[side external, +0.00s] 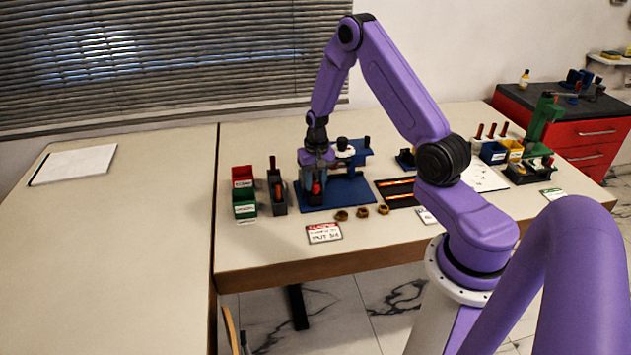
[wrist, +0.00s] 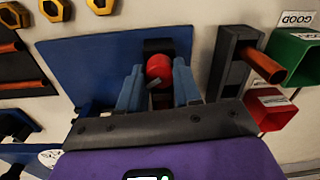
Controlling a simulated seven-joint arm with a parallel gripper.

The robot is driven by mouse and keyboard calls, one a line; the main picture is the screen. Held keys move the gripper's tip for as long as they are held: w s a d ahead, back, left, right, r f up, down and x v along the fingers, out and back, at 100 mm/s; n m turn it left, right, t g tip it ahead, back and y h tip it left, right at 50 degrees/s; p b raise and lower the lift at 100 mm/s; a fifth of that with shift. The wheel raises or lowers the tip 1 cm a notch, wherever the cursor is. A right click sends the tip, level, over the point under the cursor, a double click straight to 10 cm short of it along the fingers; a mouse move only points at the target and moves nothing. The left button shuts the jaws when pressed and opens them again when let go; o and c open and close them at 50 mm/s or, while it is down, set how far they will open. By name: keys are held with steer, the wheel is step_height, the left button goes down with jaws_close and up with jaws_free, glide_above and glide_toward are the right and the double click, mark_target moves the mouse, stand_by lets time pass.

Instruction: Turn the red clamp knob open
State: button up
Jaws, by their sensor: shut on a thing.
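The red clamp knob (wrist: 159,68) sits between the two blue fingers of my gripper (wrist: 158,80) in the wrist view. My gripper is shut on it, one finger on each side. A dark block lies just behind the knob. In the side view, my gripper (side external: 316,177) points down over the left part of the blue base plate (side external: 350,195), with the red knob (side external: 316,188) low at its fingers. The fingers partly hide the knob's sides, and its turn angle is hard to read.
A grey holder (side external: 277,199) with an orange-handled tool stands close left of the plate, beside the red bin (side external: 242,174) and green bin (side external: 244,210). Several brass nuts (side external: 362,211) and a sign card (side external: 324,233) lie in front. A black slotted tray (side external: 397,191) is right.

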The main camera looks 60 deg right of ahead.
mark_target(315, 183)
steer(key=n, duration=0.5)
steer(key=shift+n, duration=0.3)
steer(key=n, duration=0.5)
steer(key=shift+n, duration=0.3)
steer(key=o, duration=1)
steer(key=shift+o, duration=0.2)
steer(key=shift+w+r, duration=0.1)
steer(key=shift+r, duration=0.05)
steer(key=shift+d+r, duration=0.1)
steer(key=shift+r, duration=3.8)
